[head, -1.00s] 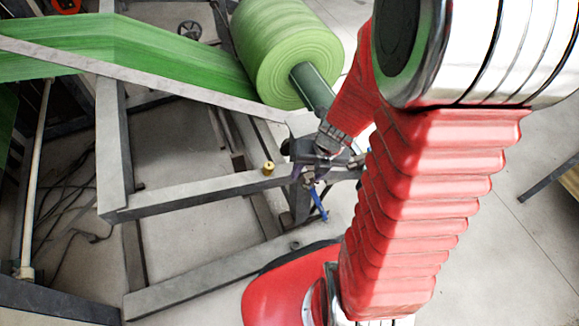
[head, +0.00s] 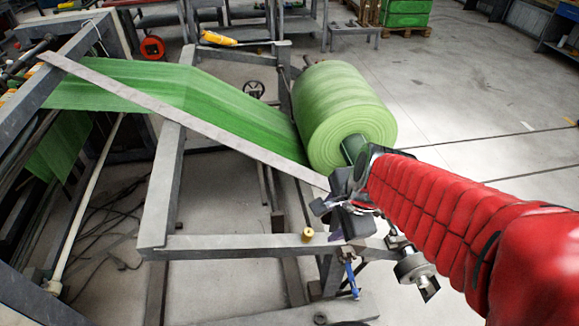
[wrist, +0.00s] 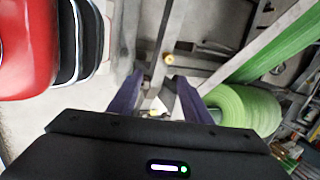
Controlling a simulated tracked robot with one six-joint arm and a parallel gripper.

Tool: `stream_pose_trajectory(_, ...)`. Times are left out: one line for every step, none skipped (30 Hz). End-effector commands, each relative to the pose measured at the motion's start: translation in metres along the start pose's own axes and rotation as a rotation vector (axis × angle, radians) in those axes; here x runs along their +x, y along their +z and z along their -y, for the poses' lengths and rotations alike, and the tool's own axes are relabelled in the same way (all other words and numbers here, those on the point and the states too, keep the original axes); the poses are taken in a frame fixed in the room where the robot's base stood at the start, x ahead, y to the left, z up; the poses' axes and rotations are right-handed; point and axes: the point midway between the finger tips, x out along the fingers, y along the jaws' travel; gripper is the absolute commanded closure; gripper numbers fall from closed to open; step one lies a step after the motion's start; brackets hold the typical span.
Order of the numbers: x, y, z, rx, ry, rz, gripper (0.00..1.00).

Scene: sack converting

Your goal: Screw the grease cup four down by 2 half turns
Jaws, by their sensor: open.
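A small brass cup (head: 308,234), the only grease cup I can make out, stands upright on the grey crossbar (head: 230,247) of the roll stand. No number on it is readable. It also shows in the wrist view as a small brass spot (wrist: 169,58) beyond the fingertips, near the line between them. My gripper (head: 330,222) is just right of the cup in the head view, apart from it. In the wrist view my gripper (wrist: 159,79) has its two dark purple fingers spread with nothing between them.
A large green roll (head: 345,115) sits behind my gripper, with a green web (head: 175,95) running left from it. A pale slanted bar (head: 190,125) crosses above the frame. A blue handle (head: 352,280) hangs below the crossbar. Floor shows open at right.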

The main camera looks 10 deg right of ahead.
Motion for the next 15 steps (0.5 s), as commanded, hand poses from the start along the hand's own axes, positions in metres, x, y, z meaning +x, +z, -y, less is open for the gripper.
stream_pose_trajectory(-0.009,0.004,0.001,-0.102,-0.013,-0.007,0.55)
stream_pose_trajectory(-0.014,0.006,0.001,-0.165,-0.016,-0.011,0.55)
stream_pose_trajectory(-0.02,0.008,0.0,-0.248,-0.021,-0.016,0.55)
stream_pose_trajectory(-0.025,0.01,0.0,-0.311,-0.024,-0.022,0.55)
stream_pose_trajectory(-0.029,0.011,-0.001,-0.372,-0.028,-0.028,0.55)
stream_pose_trajectory(-0.036,0.014,-0.002,-0.455,-0.031,-0.035,0.55)
stream_pose_trajectory(-0.04,0.015,-0.002,-0.519,-0.033,-0.042,0.55)
stream_pose_trajectory(-0.045,0.017,-0.003,-0.579,-0.037,-0.048,0.55)
stream_pose_trajectory(-0.051,0.018,-0.004,-0.661,-0.038,-0.058,0.55)
stream_pose_trajectory(-0.055,0.019,-0.005,-0.723,-0.04,-0.066,0.55)
stream_pose_trajectory(-0.06,0.021,-0.006,-0.784,-0.042,-0.073,0.55)
stream_pose_trajectory(-0.066,0.022,-0.007,-0.866,-0.042,-0.084,0.55)
stream_pose_trajectory(-0.07,0.023,-0.008,-0.925,-0.044,-0.093,0.55)
stream_pose_trajectory(-0.075,0.024,-0.009,-0.986,-0.044,-0.102,0.55)
stream_pose_trajectory(-0.081,0.025,-0.011,-1.067,-0.043,-0.115,0.55)
